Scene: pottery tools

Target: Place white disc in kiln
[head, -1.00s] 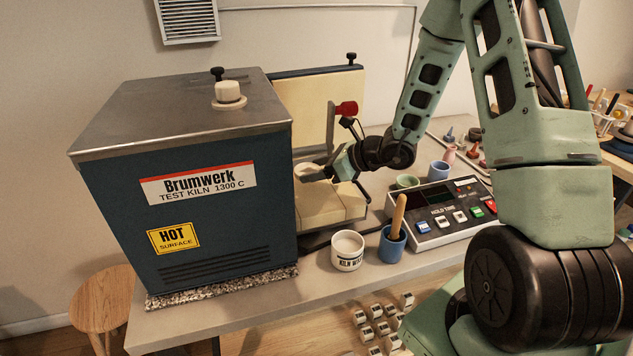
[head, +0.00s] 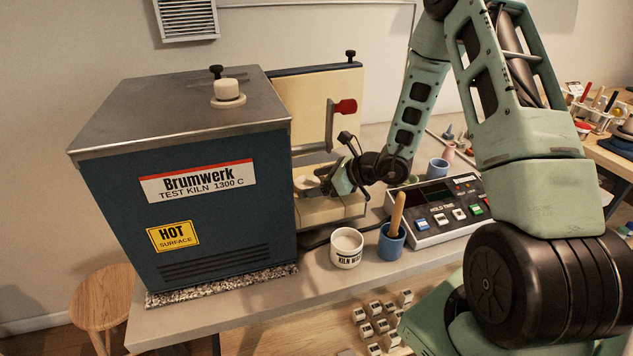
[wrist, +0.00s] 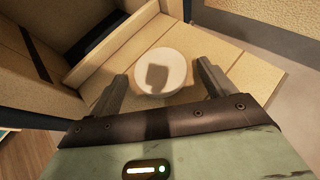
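The white disc (head: 307,183) lies at the pale brick ledge (head: 335,211) in front of the kiln's mouth. It also shows flat in the wrist view (wrist: 160,62), with a dark shadow on it. My gripper (wrist: 160,82) is around the disc, one finger on each side, with a visible gap to both fingers. In the head view my gripper (head: 325,182) reaches in from the right. The kiln (head: 190,215) is a blue box with a metal top. Its dark opening (wrist: 90,40) is left of the disc in the wrist view. The kiln's inside is mostly hidden.
The kiln door (head: 300,105) stands open behind the ledge, with a red-knobbed handle (head: 345,106). A white cup (head: 347,250), a blue cup (head: 391,244) with a wooden handle, and a control box (head: 440,210) stand in front and right.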

